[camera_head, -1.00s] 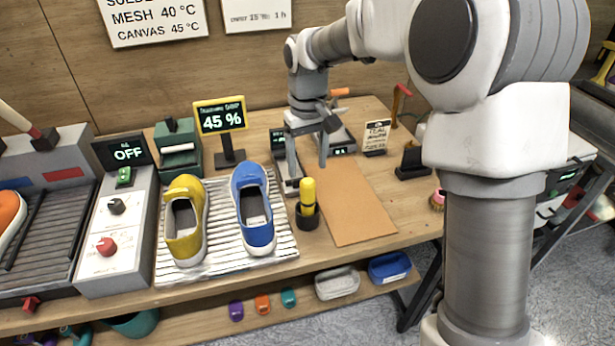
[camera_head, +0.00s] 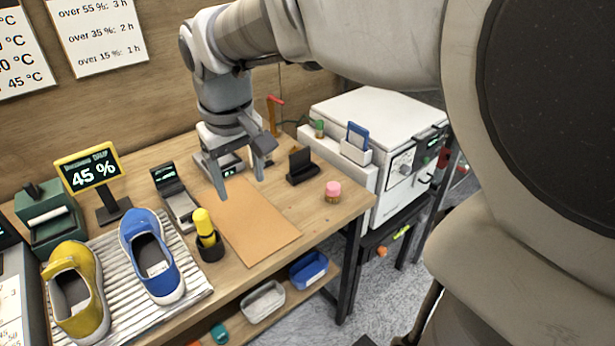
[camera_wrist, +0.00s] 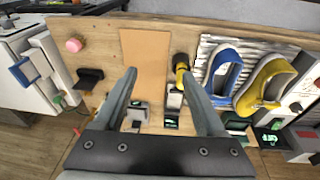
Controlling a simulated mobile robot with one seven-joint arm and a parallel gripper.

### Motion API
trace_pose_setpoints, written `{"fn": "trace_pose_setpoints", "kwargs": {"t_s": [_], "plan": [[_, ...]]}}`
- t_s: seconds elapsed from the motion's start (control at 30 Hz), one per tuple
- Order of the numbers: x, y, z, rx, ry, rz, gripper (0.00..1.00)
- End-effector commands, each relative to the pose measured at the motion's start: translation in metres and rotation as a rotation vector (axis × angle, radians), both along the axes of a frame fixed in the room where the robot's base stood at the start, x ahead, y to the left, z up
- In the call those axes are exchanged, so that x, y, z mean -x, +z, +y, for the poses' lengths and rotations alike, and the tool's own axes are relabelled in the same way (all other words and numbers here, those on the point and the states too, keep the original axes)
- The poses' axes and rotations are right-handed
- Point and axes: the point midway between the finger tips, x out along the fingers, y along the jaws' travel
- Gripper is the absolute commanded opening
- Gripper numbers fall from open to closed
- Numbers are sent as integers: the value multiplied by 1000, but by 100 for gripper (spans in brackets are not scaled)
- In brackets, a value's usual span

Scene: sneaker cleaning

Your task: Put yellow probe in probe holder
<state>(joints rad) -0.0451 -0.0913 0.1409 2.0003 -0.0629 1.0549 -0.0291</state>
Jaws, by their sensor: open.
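The yellow probe (camera_head: 203,222) stands upright in a round black cup, which looks like the probe holder (camera_head: 211,250), on the table between the blue sneaker and the tan board. Both also show in the wrist view, the probe (camera_wrist: 180,72) and its cup (camera_wrist: 181,58) close to the board. My gripper (camera_head: 240,188) is open and empty above the back part of the board, to the right of the probe and apart from it. In the wrist view the open fingers (camera_wrist: 157,73) have the board and small devices between and beyond them.
A yellow sneaker (camera_head: 76,300) and a blue sneaker (camera_head: 151,255) sit on a ribbed mat at left. The tan board (camera_head: 252,228) is bare. A black stand (camera_head: 301,168) and pink-topped jar (camera_head: 333,191) are to its right. A white machine (camera_head: 385,125) stands beyond the table's right end.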

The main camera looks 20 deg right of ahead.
Motion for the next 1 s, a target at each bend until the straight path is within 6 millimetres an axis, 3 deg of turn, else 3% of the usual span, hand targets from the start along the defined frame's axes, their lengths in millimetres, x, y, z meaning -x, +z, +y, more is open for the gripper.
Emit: {"fn": "trace_pose_setpoints", "kwargs": {"t_s": [0.03, 0.17, 0.3, 0.5, 0.7, 1.0], "plan": [[18, 20, -5, -6, -15, -69, 73], [53, 24, -23, -23, -72, -135, 73], [90, 21, -40, -50, -133, -204, 73], [128, 9, -54, -92, -196, -278, 73], [142, 2, -58, -112, -221, -307, 73], [143, 1, -58, -114, -221, -307, 73]]}}
